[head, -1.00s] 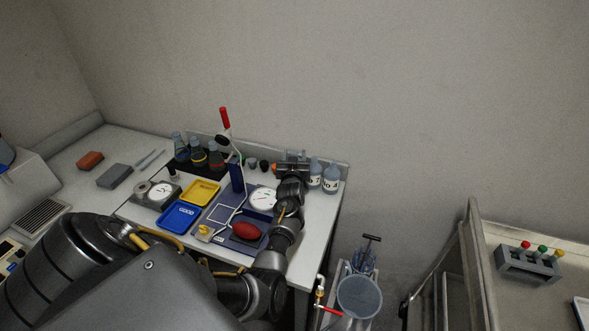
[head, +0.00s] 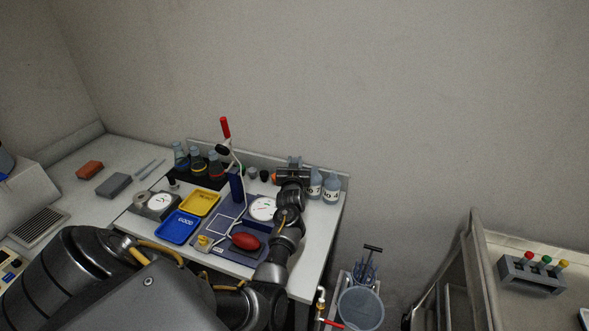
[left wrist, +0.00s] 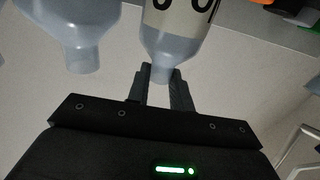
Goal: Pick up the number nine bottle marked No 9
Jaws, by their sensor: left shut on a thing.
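My left gripper (head: 291,168) is at the back right of the bench, beside two pale bottles (head: 314,187) (head: 331,190) with white labels. In the left wrist view its fingers (left wrist: 160,82) are shut on the neck of a translucent bottle (left wrist: 172,42), which appears inverted there. Its pale label has dark characters cut off by the frame edge, so its number cannot be read. In the head view the held bottle is hidden by the gripper. I cannot tell whether it touches the bench. Another bottle (left wrist: 72,35) stands close beside it. My right gripper is not in view.
Left of the gripper stand small dark-topped containers and a rack of flasks (head: 198,165). Bare wall is behind.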

